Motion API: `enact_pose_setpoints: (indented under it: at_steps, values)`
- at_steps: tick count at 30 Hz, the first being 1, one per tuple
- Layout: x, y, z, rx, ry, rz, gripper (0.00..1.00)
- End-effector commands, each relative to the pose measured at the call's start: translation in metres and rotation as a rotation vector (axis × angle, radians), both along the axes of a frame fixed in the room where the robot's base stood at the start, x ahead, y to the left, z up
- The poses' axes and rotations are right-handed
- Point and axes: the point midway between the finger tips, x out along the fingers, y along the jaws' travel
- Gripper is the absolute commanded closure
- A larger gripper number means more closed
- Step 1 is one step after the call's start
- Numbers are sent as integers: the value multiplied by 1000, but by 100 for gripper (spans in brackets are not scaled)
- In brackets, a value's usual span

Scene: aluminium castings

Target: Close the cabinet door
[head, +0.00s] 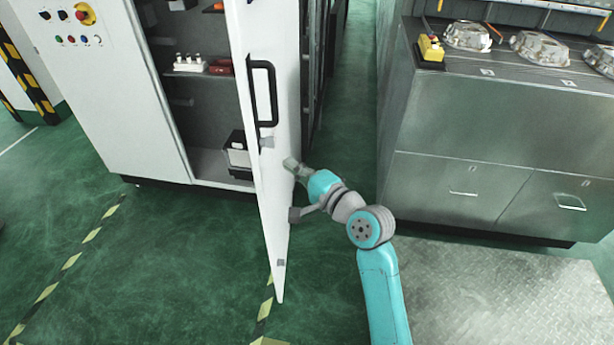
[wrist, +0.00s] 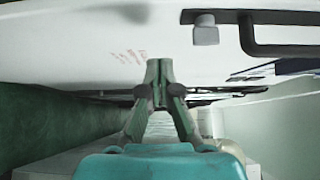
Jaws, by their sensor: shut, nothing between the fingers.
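The white cabinet door (head: 272,200) stands open in the head view, swung out toward me from the white cabinet (head: 130,110). Its black handle (head: 262,95) is on the door's face; the handle also shows at the upper right of the wrist view (wrist: 280,50). My gripper (head: 290,165) is at the door's right side in the head view, below the handle. In the wrist view my gripper (wrist: 159,65) is shut and empty, its tips right at the door surface (wrist: 90,45). I cannot tell whether they touch it.
Shelves inside the cabinet hold small parts (head: 190,63) and a white-and-black box (head: 238,150). A metal workbench (head: 460,170) with several castings stands at the right. Green floor (head: 150,260) with yellow-black tape is clear at the left.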

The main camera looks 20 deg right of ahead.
Motion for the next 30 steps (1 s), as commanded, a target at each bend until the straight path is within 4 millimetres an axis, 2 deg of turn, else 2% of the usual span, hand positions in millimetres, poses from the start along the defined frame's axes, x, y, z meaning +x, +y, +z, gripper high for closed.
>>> enact_pose_setpoints:
  at_steps: [3,6,12,26,30]
  values:
    - [18,11,0,0,-1,4,100]
    - [23,24,0,0,0,3,100]
    - [31,37,0,0,0,1,100]
    - [32,40,0,0,0,0,100]
    - [35,46,0,0,0,1,100]
